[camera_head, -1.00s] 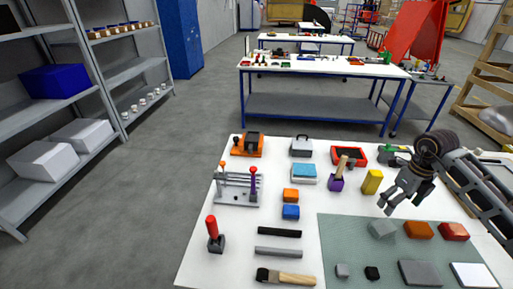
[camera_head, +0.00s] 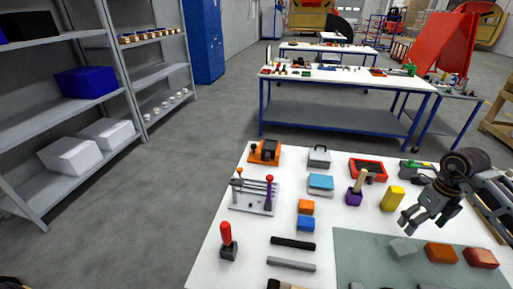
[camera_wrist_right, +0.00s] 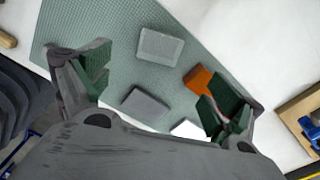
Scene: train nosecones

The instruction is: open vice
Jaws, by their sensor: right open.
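No thing is plainly a vice. I cannot tell from the picture which is the vice. My right gripper (camera_head: 421,225) is open and empty above the right part of the table, by the green mat, far from both. The right wrist view shows its spread fingers (camera_wrist_right: 160,92) with blocks beneath. My left gripper is out of view.
The white table (camera_head: 222,270) holds a red-handled tool (camera_head: 227,242), blue (camera_head: 306,224) and yellow (camera_head: 393,198) blocks, and a green mat (camera_head: 352,250) with a grey block (camera_head: 403,247). Shelves (camera_head: 70,165) stand left. Bare floor lies between.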

